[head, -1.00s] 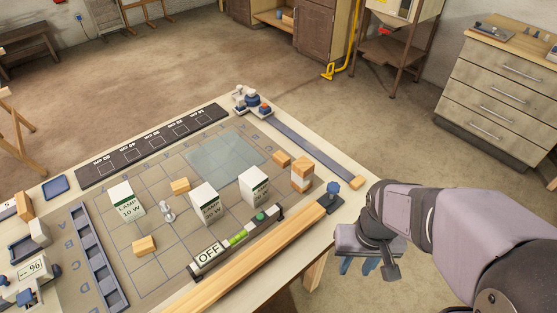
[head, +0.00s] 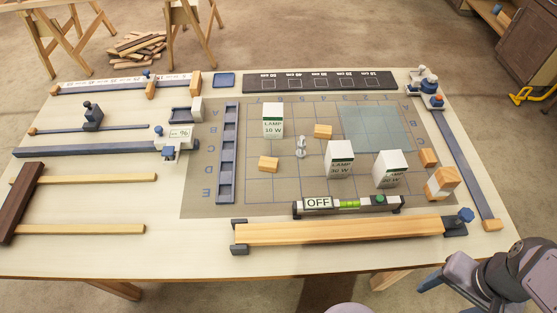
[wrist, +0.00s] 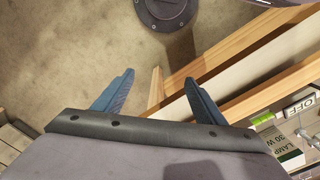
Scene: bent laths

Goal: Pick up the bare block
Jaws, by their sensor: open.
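Three plain wooden blocks without wrapping lie on the grid mat (head: 200,205) in the head view: one at the middle back (head: 323,131), one at the left (head: 268,164), one near the right edge (head: 429,157). A fourth wooden block (head: 441,182) with a white band stands in front of the right one. I cannot tell from the pictures which one is called the bare block. My gripper (wrist: 158,88) is open and empty in the wrist view, off the table's front edge. In the head view its fingers (head: 430,280) show low at the right, apart from all blocks.
White lamp boxes (head: 273,121) (head: 340,160) (head: 389,169) stand among the blocks, with a small metal piece (head: 301,147). An OFF bar (head: 347,205) and a long wooden beam (head: 340,231) lie along the front. A blue rail (head: 465,165) runs along the right.

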